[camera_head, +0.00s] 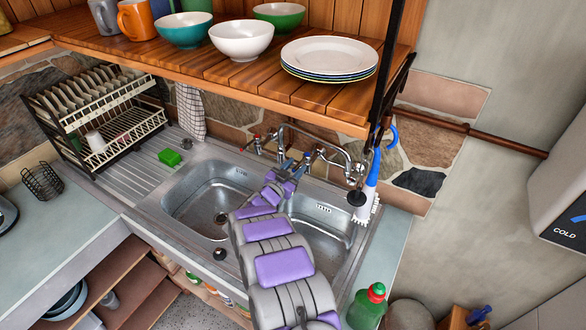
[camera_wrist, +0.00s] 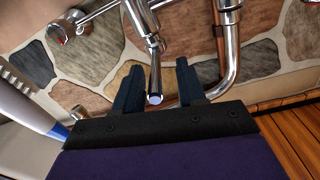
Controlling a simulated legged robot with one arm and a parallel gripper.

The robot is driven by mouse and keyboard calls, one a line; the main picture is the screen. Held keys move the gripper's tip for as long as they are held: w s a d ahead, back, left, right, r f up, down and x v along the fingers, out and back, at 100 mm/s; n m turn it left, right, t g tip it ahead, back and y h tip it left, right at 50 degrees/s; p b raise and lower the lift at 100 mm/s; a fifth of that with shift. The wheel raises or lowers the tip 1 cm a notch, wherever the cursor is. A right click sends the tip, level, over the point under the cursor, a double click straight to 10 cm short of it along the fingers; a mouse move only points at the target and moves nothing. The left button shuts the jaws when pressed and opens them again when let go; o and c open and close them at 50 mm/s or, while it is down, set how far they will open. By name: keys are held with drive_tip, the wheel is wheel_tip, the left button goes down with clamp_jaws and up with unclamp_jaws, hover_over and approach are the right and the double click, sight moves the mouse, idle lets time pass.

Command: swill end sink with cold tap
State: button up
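The end sink (camera_head: 325,232) is the right basin of a steel double sink; my arm hides part of it, and the bottom I can see holds nothing clear. My gripper (camera_head: 292,168) is at the wall taps behind the basins. In the wrist view my gripper (camera_wrist: 160,66) is open, with a chrome tap lever (camera_wrist: 154,72) between its two dark fingers. The lever lies nearer the left finger; I cannot tell if they touch. A second tap with a red mark (camera_wrist: 60,34) is at upper left there, and on the right in the head view (camera_head: 355,172).
A wooden shelf (camera_head: 180,62) with bowls and plates (camera_head: 328,58) overhangs the taps. A blue-handled brush (camera_head: 370,188) hangs at the right. A green bottle (camera_head: 367,302) stands near the front right. A dish rack (camera_head: 98,115) and green sponge (camera_head: 170,157) are left.

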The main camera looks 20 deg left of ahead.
drive_tip(key=shift+d, duration=0.1)
drive_tip(key=shift+s, duration=0.55)
drive_tip(key=s+a, duration=0.3)
drive_tip(key=s, duration=1.3)
drive_tip(key=shift+a, duration=0.15)
drive_tip(key=shift+f, duration=0.1)
